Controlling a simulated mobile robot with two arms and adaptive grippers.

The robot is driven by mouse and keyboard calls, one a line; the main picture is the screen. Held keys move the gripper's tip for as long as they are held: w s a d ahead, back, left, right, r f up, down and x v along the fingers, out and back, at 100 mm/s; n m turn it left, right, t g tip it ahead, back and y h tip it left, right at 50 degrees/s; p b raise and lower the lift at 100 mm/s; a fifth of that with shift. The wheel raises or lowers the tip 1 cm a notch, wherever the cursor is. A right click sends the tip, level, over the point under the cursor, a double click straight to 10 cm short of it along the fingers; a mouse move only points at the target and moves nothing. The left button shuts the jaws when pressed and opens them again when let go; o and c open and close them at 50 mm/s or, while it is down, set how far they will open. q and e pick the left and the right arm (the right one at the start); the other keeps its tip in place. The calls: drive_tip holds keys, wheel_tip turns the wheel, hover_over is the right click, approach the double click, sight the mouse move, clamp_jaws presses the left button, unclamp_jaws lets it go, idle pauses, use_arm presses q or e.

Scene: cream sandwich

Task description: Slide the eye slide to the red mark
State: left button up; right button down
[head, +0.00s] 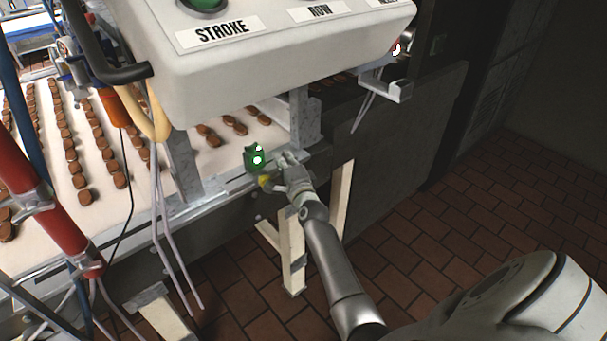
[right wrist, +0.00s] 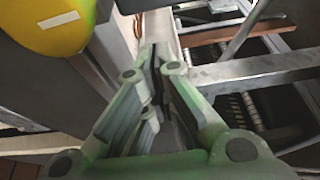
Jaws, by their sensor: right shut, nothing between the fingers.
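The eye slide appears to be the small green block (head: 252,160) with bright white spots, at the near edge of the conveyor in the head view. My right gripper (head: 284,162) is just right of it, shut and empty. I cannot tell whether they touch. A small yellow part (head: 265,181) sits below the green block. In the right wrist view the fingers (right wrist: 160,62) are closed together beside a metal rail, and a large yellow rounded part (right wrist: 55,22) shows at upper left. I cannot make out a red mark. My left gripper is out of view.
A conveyor (head: 98,195) carries rows of brown biscuits at left. A pale control box (head: 270,65) labelled STROKE and ROW overhangs the conveyor. A metal post (head: 299,115) stands behind my right gripper. A pale leg (head: 291,255) is below. The tiled floor at right is clear.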

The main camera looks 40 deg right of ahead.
drive_tip(key=d+b+v, duration=0.1)
drive_tip(key=v, duration=0.9)
drive_tip(key=s+a+f+n+g+y, duration=0.2)
drive_tip(key=a+f+n, duration=0.15)
drive_tip(key=f, duration=0.75)
drive_tip(key=s+a+f+n+g+y, duration=0.1)
drive_tip(key=s+a+f+n+g, duration=0.2)
drive_tip(key=f, duration=0.7)
drive_tip(key=s+a+f+n+g+y, duration=0.1)
drive_tip(key=s+a+f+n+g, duration=0.15)
drive_tip(key=s+f, duration=0.4)
drive_tip(key=s+a+f+n+g+y, duration=0.1)
drive_tip(key=s+a+f+n, duration=0.2)
drive_tip(key=f, duration=0.6)
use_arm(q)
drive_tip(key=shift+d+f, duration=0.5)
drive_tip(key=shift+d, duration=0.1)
use_arm(e)
drive_tip(key=s+f+n+g, duration=0.2)
drive_tip(key=s+f, duration=0.4)
drive_tip(key=s, duration=0.6)
drive_tip(key=s+f+n+g, duration=0.3)
drive_tip(key=s+f+n, duration=0.2)
drive_tip(key=s, duration=0.6)
drive_tip(key=s+f+n+g, duration=0.3)
drive_tip(key=s+f, duration=0.3)
drive_tip(key=s, duration=0.6)
drive_tip(key=shift+s+f+n, duration=0.35)
drive_tip(key=shift+f+n, duration=0.05)
drive_tip(key=shift+n, duration=0.3)
